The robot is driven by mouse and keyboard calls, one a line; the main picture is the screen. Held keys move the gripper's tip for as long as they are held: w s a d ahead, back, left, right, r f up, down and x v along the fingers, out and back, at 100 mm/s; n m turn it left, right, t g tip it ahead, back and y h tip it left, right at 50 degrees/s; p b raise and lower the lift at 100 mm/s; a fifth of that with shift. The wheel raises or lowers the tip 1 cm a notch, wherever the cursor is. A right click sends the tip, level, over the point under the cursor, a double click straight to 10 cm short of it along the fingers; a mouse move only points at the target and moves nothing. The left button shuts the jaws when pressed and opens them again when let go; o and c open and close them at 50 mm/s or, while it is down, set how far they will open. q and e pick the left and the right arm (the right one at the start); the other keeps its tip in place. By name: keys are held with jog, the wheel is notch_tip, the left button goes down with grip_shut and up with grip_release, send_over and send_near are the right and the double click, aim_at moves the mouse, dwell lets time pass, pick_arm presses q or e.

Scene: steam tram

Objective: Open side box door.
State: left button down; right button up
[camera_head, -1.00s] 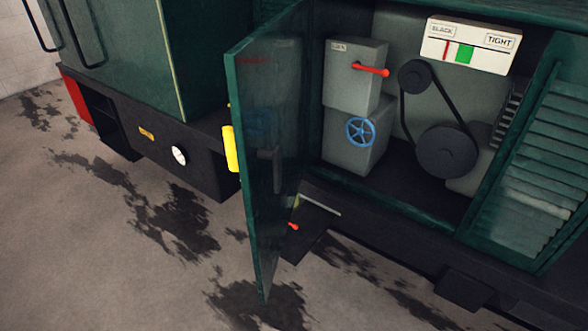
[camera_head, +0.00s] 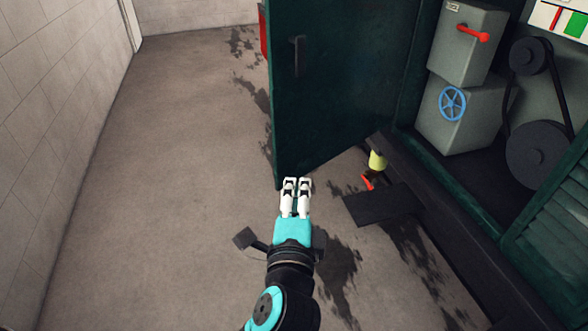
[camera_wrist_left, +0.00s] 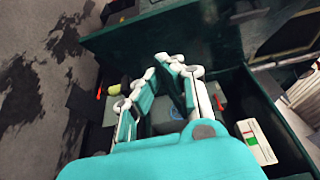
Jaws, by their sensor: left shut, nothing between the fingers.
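The dark green side box door (camera_head: 335,95) stands swung out from the box, its inner face toward me with a dark handle (camera_head: 297,55) on it. My left gripper (camera_head: 296,182) is shut and empty at the door's lower outer corner; I cannot tell whether it touches. The open box (camera_head: 500,172) shows grey units, a red lever (camera_head: 473,33), a blue handwheel (camera_head: 452,103) and belt pulleys (camera_head: 540,155). In the left wrist view the fingers (camera_wrist_left: 168,62) are in front of the door (camera_wrist_left: 200,30) and the box interior. My right gripper is not in view.
A dark step plate (camera_head: 378,205) juts out below the box sill. A yellow cylinder (camera_head: 377,160) and a small red handle (camera_head: 367,182) are near it. A louvered panel (camera_head: 555,220) is at right. Open floor (camera_head: 160,190) lies left, bounded by a tiled wall (camera_head: 50,110).

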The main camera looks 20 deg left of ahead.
pick_arm(q)
jog(key=p, duration=0.2)
send_near(290, 134)
jog(key=w+d, duration=0.2)
jog(key=shift+w+a+p, duration=0.65)
jog(key=shift+w+a, duration=0.8)
jog(key=shift+a, duration=0.1)
